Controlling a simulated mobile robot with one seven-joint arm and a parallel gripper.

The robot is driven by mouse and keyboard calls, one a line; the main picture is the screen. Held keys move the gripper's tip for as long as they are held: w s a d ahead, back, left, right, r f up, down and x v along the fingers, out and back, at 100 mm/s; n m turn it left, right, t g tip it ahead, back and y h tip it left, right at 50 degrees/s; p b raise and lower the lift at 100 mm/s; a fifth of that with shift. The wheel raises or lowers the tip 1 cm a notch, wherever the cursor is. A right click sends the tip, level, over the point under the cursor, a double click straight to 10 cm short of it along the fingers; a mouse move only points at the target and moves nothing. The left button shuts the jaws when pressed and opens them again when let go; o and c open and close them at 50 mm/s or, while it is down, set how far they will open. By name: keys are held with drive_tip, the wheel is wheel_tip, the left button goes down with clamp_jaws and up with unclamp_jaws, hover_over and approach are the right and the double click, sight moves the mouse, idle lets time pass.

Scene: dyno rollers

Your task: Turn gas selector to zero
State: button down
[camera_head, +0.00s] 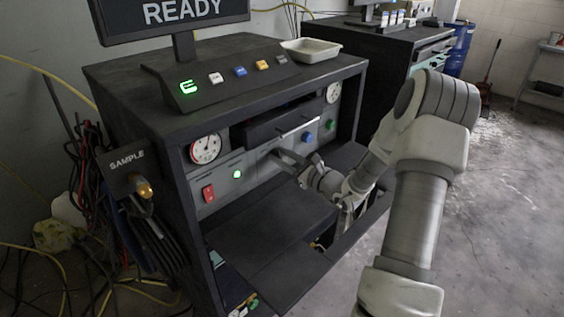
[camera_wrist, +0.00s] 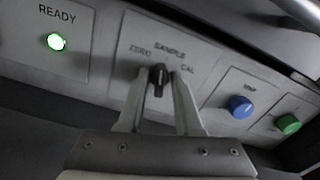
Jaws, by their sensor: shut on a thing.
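The gas selector (camera_wrist: 158,76) is a small dark knob on the grey panel in the wrist view, with the labels ZERO, SAMPLE and CAL around it. Its upper end points roughly up in the picture, near SAMPLE; I cannot tell its exact setting. My gripper (camera_wrist: 160,88) has one pale finger on each side of the knob and is shut on it. In the head view my gripper (camera_head: 276,154) reaches into the cabinet to the panel, and it hides the knob there.
A green READY light (camera_wrist: 57,42) is left of the selector. A blue knob (camera_wrist: 240,107) and a green knob (camera_wrist: 288,124) sit to its right. A red switch (camera_head: 207,192) and a gauge (camera_head: 206,149) are further left. A dark shelf (camera_head: 265,238) lies below the panel.

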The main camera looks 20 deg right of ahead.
drive_tip(key=n+b, duration=0.2)
drive_tip(key=b, duration=0.1)
drive_tip(key=n+b, duration=0.3)
drive_tip(key=shift+a+f, duration=0.1)
drive_tip(key=shift+f, duration=0.25)
drive_tip(key=shift+s+r+n+b, duration=0.1)
drive_tip(key=shift+n+b, duration=0.7)
drive_tip(key=shift+b, duration=0.35)
drive_tip(key=shift+r, duration=0.1)
drive_tip(key=c, duration=0.9)
unclamp_jaws()
drive_tip(key=shift+s, duration=0.1)
drive_tip(key=p+v, duration=0.2)
drive_tip(key=v, duration=1.5)
drive_tip(key=shift+s+r, duration=0.1)
drive_tip(key=shift+n, duration=0.3)
